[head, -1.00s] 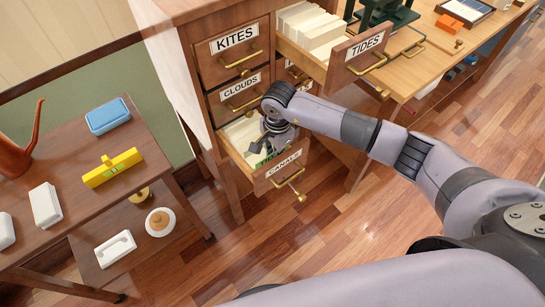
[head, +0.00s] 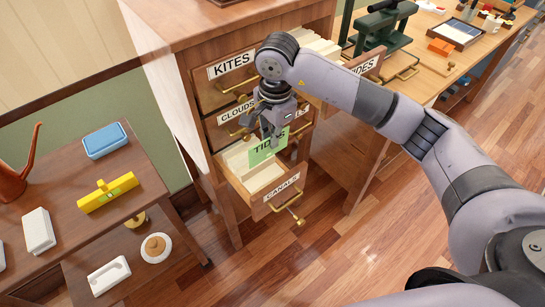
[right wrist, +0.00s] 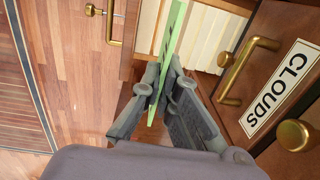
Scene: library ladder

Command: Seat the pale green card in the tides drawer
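The pale green card (head: 266,150), lettered TIDES, hangs upright from my right gripper (head: 273,130), just above the open canals drawer (head: 277,195). In the right wrist view the card (right wrist: 172,45) stands edge-on between the shut fingers (right wrist: 155,90). The tides drawer (head: 372,62) is pulled open at the upper right of the cabinet; it holds pale cards (head: 312,42) and is partly hidden behind my right arm. My left gripper is not in view.
The clouds drawer (head: 218,132) and kites drawer (head: 214,91) are closed, close to the gripper, with protruding brass handles. A green press (head: 382,30) stands on the desk behind the tides drawer. A small table (head: 70,215) with a blue box stands at left.

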